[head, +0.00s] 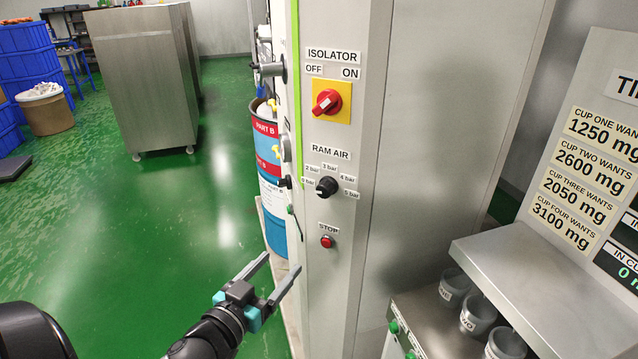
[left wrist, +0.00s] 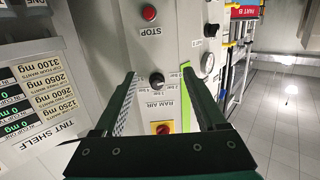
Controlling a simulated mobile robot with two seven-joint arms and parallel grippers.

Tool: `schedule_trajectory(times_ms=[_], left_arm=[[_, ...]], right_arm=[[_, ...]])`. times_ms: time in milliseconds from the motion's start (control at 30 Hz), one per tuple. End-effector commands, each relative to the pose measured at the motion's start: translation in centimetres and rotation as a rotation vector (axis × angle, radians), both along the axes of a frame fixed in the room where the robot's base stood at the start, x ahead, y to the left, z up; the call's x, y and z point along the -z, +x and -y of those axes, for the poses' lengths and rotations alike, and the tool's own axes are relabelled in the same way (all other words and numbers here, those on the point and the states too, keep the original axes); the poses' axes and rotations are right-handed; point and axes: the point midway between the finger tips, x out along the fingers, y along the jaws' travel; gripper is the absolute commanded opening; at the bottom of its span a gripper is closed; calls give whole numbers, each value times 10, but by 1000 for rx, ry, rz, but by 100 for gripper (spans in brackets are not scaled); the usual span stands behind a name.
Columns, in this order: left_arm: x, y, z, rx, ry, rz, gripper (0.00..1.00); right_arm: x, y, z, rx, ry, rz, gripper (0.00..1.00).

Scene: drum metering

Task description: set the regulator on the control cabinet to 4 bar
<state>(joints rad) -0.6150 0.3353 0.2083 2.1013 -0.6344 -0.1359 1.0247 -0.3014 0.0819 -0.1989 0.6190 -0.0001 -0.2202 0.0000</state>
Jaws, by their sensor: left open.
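The control cabinet (head: 345,260) is a grey upright box in the middle of the head view. Its regulator is a small black round knob (head: 327,187) under the RAM AIR label, with bar marks around it, among them 2, 3, 4 and 5 bar. I cannot tell which mark it points to. My left gripper (head: 281,264) is open and empty, below and left of the knob in the head view. In the left wrist view, upside down, the knob (left wrist: 157,80) shows between the open fingers (left wrist: 158,73), apparently beyond their tips and not touched.
Above the knob is a red isolator switch (head: 328,102) on a yellow plate; below is a red STOP button (head: 327,241). A blue drum (head: 273,232) stands left behind the cabinet. A shelf with cups (head: 475,316) is at right. Green floor is open at left.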

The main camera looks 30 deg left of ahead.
Motion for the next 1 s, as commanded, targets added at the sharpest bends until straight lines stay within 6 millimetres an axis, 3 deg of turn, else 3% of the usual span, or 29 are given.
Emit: schedule_trajectory(times_ms=[33, 100, 233, 467, 1000], left_arm=[[-27, 1, 3, 13, 2, 41, 73], [-49, 0, 7, 26, 1, 79, 73], [-69, 1, 10, 39, 1, 116, 73], [-72, 20, 10, 41, 0, 123, 73], [-72, 96, 3, 40, 1, 121, 73]], right_arm=[[-7, 0, -4, 0, 5, 1, 85], [-9, 0, -9, 0, 11, 1, 85], [-11, 0, -11, -2, 14, 1, 85], [-14, 1, -6, -3, 8, 1, 85], [-25, 2, 0, 2, 1, 3, 85]])
